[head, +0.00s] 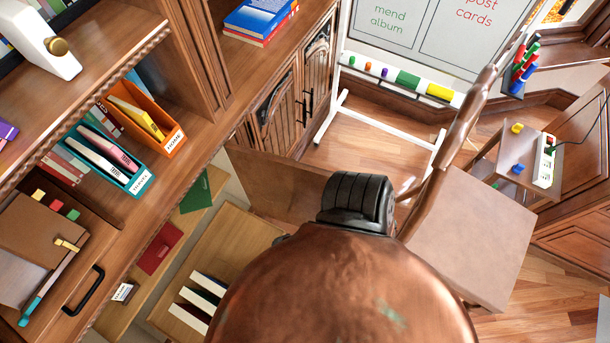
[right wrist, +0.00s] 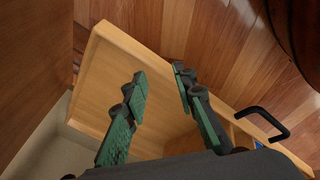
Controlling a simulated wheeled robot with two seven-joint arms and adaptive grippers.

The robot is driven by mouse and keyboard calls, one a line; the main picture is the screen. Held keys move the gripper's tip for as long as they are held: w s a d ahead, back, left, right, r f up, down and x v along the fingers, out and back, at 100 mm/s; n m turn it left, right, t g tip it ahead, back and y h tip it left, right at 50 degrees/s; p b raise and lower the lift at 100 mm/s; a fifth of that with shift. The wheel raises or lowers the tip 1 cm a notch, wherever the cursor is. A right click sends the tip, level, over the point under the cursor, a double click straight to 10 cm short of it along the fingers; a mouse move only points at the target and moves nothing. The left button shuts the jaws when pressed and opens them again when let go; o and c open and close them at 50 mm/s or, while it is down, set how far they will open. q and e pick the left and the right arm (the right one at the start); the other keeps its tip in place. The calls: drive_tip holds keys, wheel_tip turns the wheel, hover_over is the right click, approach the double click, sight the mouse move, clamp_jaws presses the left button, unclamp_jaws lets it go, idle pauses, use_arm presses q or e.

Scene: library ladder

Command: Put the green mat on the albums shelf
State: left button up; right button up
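A flat green piece (head: 197,190) lies on a light wooden shelf board low in the cabinet, in the head view; I cannot tell whether it is the green mat. A flat dark red piece (head: 161,247) lies nearer on the same board. A small label stands (head: 124,292) at its near end, too small to read. My right gripper (right wrist: 159,76) is open with nothing between its green-padded fingers, over a light wooden panel (right wrist: 115,75) in the right wrist view. The head view shows neither gripper; my copper-coloured body hides its lower middle.
Orange (head: 150,122) and teal (head: 122,170) file boxes stand on the upper shelf. A drawer front with a black handle (right wrist: 264,123) is close to my right gripper. A brown chair (head: 468,240) stands at the right, before a whiteboard (head: 430,35). Wooden floor is open between.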

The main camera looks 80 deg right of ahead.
drive_tip(key=s+d+f+m+g, duration=0.1)
drive_tip(key=s+f+m, duration=0.1)
drive_tip(key=s, duration=0.8)
drive_tip(key=s+d+f+m+g, duration=0.1)
drive_tip(key=s+f, duration=0.3)
drive_tip(key=s, duration=0.7)
drive_tip(key=s+d+f+m+g, duration=0.2)
drive_tip(key=s+f+m, duration=0.1)
drive_tip(key=s, duration=0.7)
drive_tip(key=shift+s+f+g+y, duration=0.3)
drive_tip(key=shift+s+f, duration=0.1)
drive_tip(key=shift+f, duration=0.05)
